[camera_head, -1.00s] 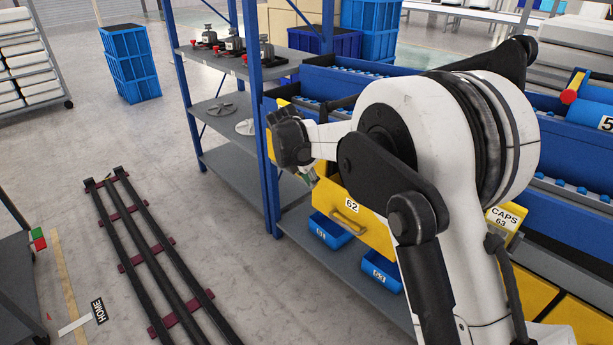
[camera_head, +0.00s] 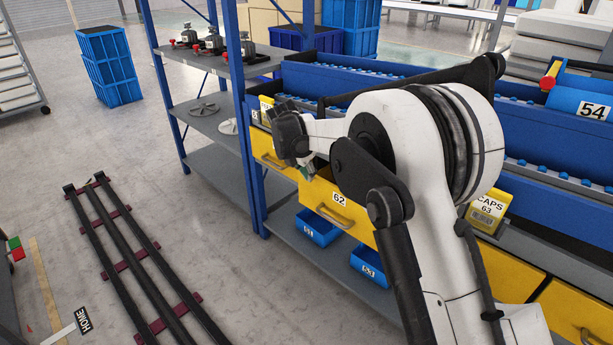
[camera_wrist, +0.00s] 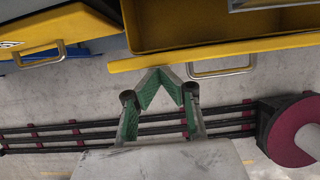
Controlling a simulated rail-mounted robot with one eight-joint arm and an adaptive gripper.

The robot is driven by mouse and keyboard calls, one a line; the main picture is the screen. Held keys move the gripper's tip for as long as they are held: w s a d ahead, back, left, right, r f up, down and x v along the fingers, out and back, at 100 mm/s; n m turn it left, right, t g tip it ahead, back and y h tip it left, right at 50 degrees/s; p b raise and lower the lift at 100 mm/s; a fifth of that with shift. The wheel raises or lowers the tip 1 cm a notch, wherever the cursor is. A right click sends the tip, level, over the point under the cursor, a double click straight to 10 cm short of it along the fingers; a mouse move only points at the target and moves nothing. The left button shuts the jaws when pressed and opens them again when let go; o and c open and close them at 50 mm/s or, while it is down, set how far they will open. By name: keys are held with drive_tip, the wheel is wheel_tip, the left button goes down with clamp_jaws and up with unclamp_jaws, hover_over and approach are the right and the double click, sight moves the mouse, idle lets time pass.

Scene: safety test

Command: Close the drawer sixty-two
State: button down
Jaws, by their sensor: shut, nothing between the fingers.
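Drawer sixty-two (camera_head: 330,215) has a yellow front with a white "62" label and a bar handle, and it stands out from the blue shelf unit. My gripper (camera_head: 307,170) is by the left end of its front, partly hidden by my own wrist. In the wrist view, my gripper (camera_wrist: 160,74) has its green-padded fingers shut, tips together and empty. There an open yellow drawer (camera_wrist: 160,58) with a handle lies just beyond the tips; I cannot tell whether they touch it. My arm hides the right part of drawer sixty-two in the head view.
A yellow bin labelled "CAPS 63" (camera_head: 488,209) stands right of my arm. Blue bins (camera_head: 318,228) sit on the shelf below. Another yellow drawer front (camera_head: 272,156) is to the left.

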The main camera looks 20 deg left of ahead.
drive_tip(key=shift+w+d+p, duration=0.1)
drive_tip(key=shift+w+d, duration=0.15)
drive_tip(key=shift+w, duration=0.35)
drive_tip(key=shift+w+d+p, duration=0.1)
drive_tip(key=shift+w+d, duration=0.2)
drive_tip(key=shift+w, duration=0.3)
drive_tip(key=shift+w+d+p, duration=0.1)
drive_tip(key=shift+w+d, duration=0.15)
drive_tip(key=shift+w, duration=0.35)
